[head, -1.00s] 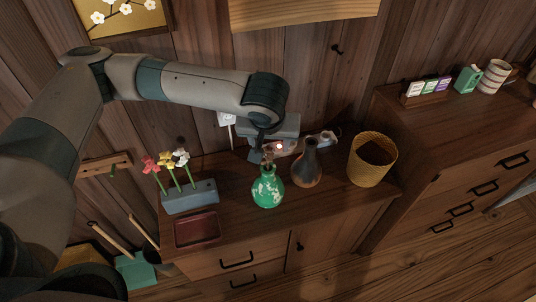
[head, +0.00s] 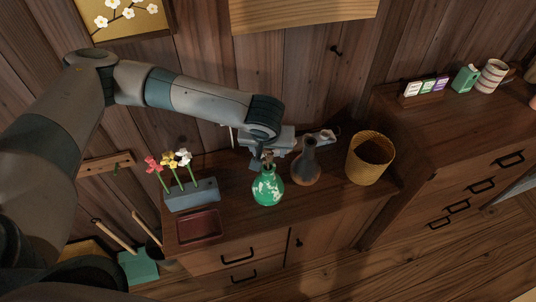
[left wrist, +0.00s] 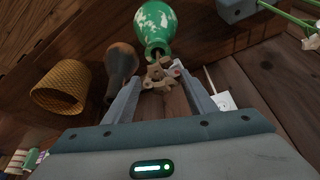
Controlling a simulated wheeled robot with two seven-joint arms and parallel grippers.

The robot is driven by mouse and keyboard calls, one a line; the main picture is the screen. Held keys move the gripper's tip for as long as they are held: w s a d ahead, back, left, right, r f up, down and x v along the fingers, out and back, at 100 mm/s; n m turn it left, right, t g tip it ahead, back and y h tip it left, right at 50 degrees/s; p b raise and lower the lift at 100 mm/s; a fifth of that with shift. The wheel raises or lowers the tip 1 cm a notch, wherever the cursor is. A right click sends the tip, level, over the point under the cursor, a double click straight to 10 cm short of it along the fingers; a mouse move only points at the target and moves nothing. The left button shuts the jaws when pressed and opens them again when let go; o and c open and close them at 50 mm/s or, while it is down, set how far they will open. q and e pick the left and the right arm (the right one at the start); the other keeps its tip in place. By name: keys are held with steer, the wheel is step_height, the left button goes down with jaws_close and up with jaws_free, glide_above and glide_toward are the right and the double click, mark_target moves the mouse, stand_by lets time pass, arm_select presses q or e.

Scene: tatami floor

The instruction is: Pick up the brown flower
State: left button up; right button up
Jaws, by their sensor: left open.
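The brown flower (head: 268,157) stands upright in a green vase with white patches (head: 268,188) on the cabinet top. In the left wrist view, the brown flower (left wrist: 157,74) shows between my two finger tips, above the vase mouth (left wrist: 155,45). My left gripper (head: 272,154) is open and right behind the flower, with its fingers spread on either side of it. I cannot tell whether either finger touches the flower. My right gripper is in neither view.
A dark grey-brown vase (head: 307,165) stands close to the right of the green vase. A yellow woven basket (head: 370,160) is further right. A grey planter (head: 192,195) with red, yellow and white flowers and a dark red tray (head: 199,228) are at left.

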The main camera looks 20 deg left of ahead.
arm_select(q)
steer(key=shift+p+x, duration=0.35)
steer(key=shift+x, duration=1)
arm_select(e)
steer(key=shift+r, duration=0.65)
arm_select(q)
steer(key=c, duration=1.1)
steer(key=shift+o, duration=0.2)
steer(key=shift+r, duration=0.1)
steer(key=shift+c, duration=0.2)
